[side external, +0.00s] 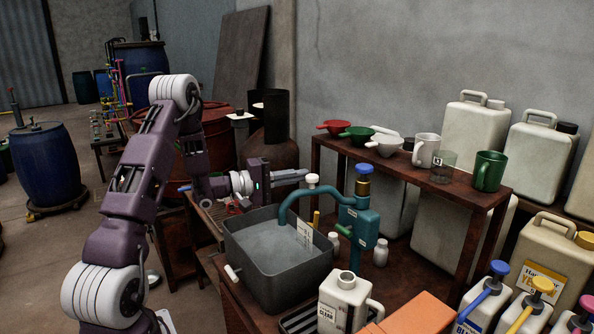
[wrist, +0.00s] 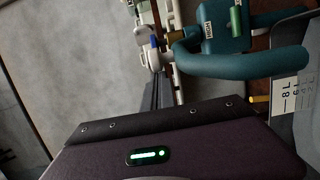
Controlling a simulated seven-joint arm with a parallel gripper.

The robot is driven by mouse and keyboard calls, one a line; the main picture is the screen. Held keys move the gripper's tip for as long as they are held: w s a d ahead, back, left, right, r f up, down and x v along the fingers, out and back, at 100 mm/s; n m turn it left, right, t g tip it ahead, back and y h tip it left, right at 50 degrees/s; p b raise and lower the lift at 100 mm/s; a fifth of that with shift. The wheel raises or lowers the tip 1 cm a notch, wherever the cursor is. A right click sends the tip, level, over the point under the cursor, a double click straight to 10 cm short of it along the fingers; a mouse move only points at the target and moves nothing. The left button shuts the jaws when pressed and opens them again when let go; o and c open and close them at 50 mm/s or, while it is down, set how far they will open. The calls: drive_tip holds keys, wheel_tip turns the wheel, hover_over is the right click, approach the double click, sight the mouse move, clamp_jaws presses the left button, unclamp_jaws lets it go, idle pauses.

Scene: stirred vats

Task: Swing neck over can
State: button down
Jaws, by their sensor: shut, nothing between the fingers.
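The teal pump (side external: 358,218) has a blue knob on top, a green side handle and a curved neck (side external: 305,192). The neck's outlet end hangs over the grey basin (side external: 252,272). An open-mouthed white can (side external: 340,305) labelled "CLEAR" stands in front, apart from the neck. My gripper (side external: 304,174) is shut and empty, pointing right at about the height of the neck, close to it and behind it. In the wrist view the neck (wrist: 250,62) runs across the upper right, beside my dark fingers (wrist: 158,92). I cannot tell whether they touch it.
A brown shelf (side external: 420,172) with funnels and mugs stands behind the pump. Several white jugs with coloured pumps (side external: 480,295) and an orange block (side external: 420,315) are at front right.

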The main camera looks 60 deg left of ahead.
sight(315, 191)
drive_tip(key=shift+s+d, duration=0.25)
drive_tip(key=shift+d, duration=1.3)
drive_tip(key=shift+s+d, duration=0.2)
drive_tip(key=shift+d, duration=1.3)
drive_tip(key=shift+s+d, duration=0.25)
drive_tip(key=shift+d, duration=1.3)
wheel_tip(315, 191, up, 10)
